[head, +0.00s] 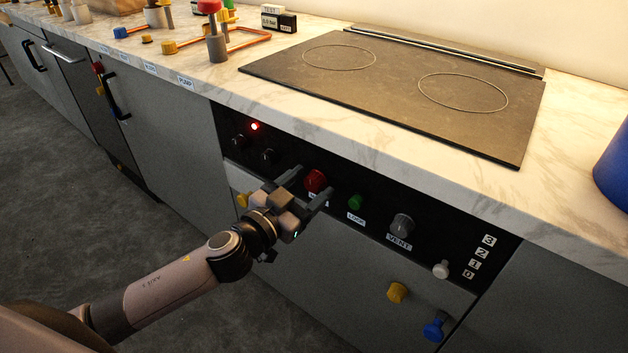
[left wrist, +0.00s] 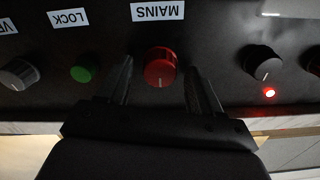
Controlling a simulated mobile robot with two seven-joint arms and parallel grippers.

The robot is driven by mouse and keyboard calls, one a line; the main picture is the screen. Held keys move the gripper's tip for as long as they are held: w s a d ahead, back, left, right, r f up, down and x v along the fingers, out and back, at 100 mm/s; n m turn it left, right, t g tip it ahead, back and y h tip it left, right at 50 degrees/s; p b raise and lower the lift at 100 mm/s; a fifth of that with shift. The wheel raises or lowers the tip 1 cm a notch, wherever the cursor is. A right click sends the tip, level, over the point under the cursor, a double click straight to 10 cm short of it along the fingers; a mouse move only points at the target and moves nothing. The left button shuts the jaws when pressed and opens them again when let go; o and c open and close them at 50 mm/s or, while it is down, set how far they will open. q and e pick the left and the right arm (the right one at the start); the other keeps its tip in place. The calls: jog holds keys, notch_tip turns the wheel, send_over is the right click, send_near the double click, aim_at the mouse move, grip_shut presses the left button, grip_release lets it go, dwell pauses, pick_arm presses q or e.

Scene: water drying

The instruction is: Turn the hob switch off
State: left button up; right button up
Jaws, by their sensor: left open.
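The black control panel (head: 375,202) on the front of the counter carries several knobs. A red knob (head: 316,181) is labelled MAINS in the left wrist view (left wrist: 160,68), where the picture is upside down. My left gripper (head: 309,184) is open, one finger on each side of the red knob, with a gap on both sides. A red lamp (head: 255,126) is lit near two black knobs at the panel's left end; it also shows in the left wrist view (left wrist: 269,93). No knob labelled hob is readable. My right gripper is not in view.
A green LOCK knob (head: 355,202) and a grey VENT knob (head: 402,224) sit to the right on the panel. Yellow (head: 397,292) and blue (head: 435,328) knobs stick out below. The dark hob plate (head: 400,90) lies on the marble counter above.

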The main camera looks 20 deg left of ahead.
pick_arm(q)
jog(key=shift+x, duration=1)
jog(key=c, duration=1)
